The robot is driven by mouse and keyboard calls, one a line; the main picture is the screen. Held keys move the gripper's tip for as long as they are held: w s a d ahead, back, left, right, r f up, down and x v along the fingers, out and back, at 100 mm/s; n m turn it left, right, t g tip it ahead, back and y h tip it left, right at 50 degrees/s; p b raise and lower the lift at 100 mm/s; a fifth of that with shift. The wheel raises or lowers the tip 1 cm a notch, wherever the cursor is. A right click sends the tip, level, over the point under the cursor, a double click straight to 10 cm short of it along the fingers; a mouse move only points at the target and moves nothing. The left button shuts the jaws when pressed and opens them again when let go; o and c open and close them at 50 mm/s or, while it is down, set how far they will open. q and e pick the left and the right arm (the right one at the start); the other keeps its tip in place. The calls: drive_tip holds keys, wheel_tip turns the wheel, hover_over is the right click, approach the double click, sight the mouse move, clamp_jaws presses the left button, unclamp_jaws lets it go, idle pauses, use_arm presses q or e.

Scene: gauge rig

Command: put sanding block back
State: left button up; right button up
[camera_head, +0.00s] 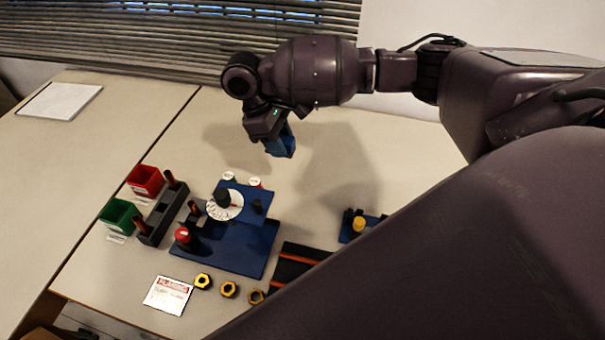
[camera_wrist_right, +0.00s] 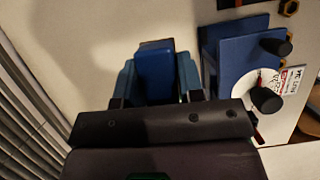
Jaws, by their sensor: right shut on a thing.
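My right gripper (camera_head: 280,140) is above the back of the table, behind the blue gauge rig (camera_head: 226,248). It is shut on a blue block, likely the sanding block, which shows between the teal fingers in the right wrist view (camera_wrist_right: 155,72). The gripper (camera_wrist_right: 156,80) holds the block clear of the rig, which is to its right in that view. In the head view the fingers and block blend together, so the block's outline is hard to make out. No marked place for the block can be picked out. My left gripper is not in view.
The rig carries a white dial (camera_head: 224,205) and a red knob (camera_head: 182,235). Left of it are a dark slotted holder (camera_head: 158,222), a red bin (camera_head: 146,180) and a green bin (camera_head: 118,214). Gold nuts (camera_head: 228,290) and a card (camera_head: 168,296) lie in front.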

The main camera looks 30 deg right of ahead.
drive_tip(key=shift+s+r, duration=0.4)
drive_tip(key=shift+s, duration=0.4)
drive_tip(key=b, duration=0.2)
hover_over(292, 204)
drive_tip(key=w, duration=0.1)
drive_tip(key=shift+n, duration=0.3)
drive_tip(key=f, duration=1)
drive_tip(key=a+f, duration=0.1)
drive_tip(key=f, duration=0.4)
drive_tip(key=shift+f, duration=0.35)
drive_tip(key=shift+f+b, duration=0.55)
drive_tip(key=shift+f, duration=1.6)
drive_tip(key=shift+f, duration=0.15)
drive_tip(key=o, duration=1)
drive_tip(key=p+v, duration=0.1)
drive_tip(key=v, duration=1.1)
drive_tip(key=shift+r, duration=0.2)
